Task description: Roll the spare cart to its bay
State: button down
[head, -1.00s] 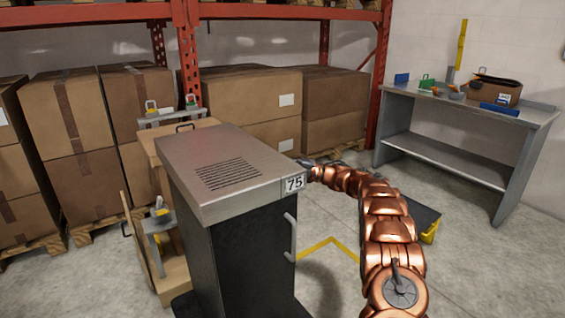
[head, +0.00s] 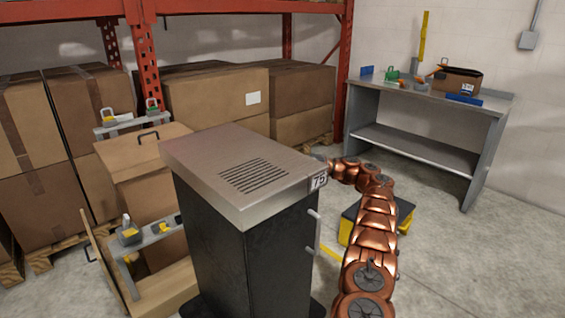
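A dark cart (head: 243,260) with a brushed steel top (head: 225,160) stands upright close in front of me. Its top has a slotted vent and a plate reading 75 (head: 318,181) at the right corner. A pale handle (head: 314,232) is on its right side. My copper arm reaches up along the cart's right side. My gripper (head: 320,161) is at the far right edge of the top; its fingers are hidden, so I cannot tell whether it touches or holds the cart. A yellow floor line (head: 331,254) shows partly between cart and arm.
Wooden dispensers (head: 150,175) with padlocks stand close left of the cart. Large cartons (head: 217,100) fill the red rack (head: 144,62) behind. A grey bench (head: 428,105) is at back right. A black and yellow box (head: 401,214) sits behind my arm. The floor at right is clear.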

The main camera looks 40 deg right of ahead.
jog(key=shift+d+r, duration=0.15)
jog(key=shift+d, duration=0.2)
jog(key=c, duration=1)
grip_release()
